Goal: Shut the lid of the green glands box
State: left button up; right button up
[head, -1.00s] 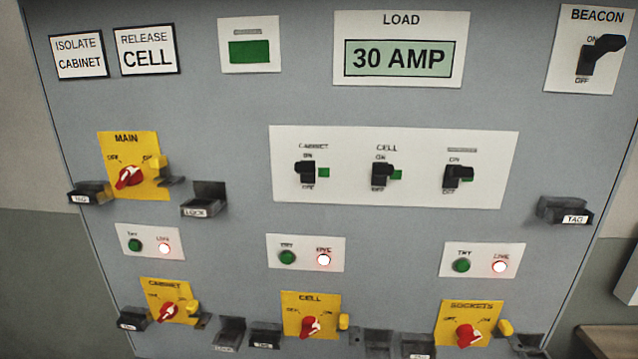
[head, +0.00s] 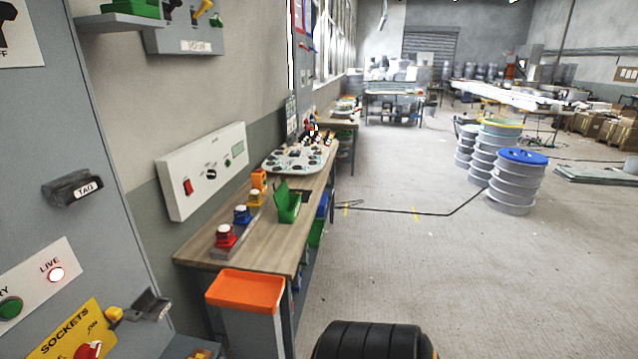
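A small green box (head: 289,212) stands on the wooden bench to the right of the grey panel. Its green lid (head: 281,195) is up, standing at its left side, and the dark inside shows. I cannot read any label on it, so I cannot tell for sure that it is the glands box. Neither of my grippers is in view.
The bench (head: 210,245) also holds red, blue and orange items and a grey tray (head: 300,158). The grey panel (head: 75,150) fills the left.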

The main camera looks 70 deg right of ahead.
aim_at(280, 193)
jog(key=l+z, duration=0.1)
jog(key=z, duration=1.95)
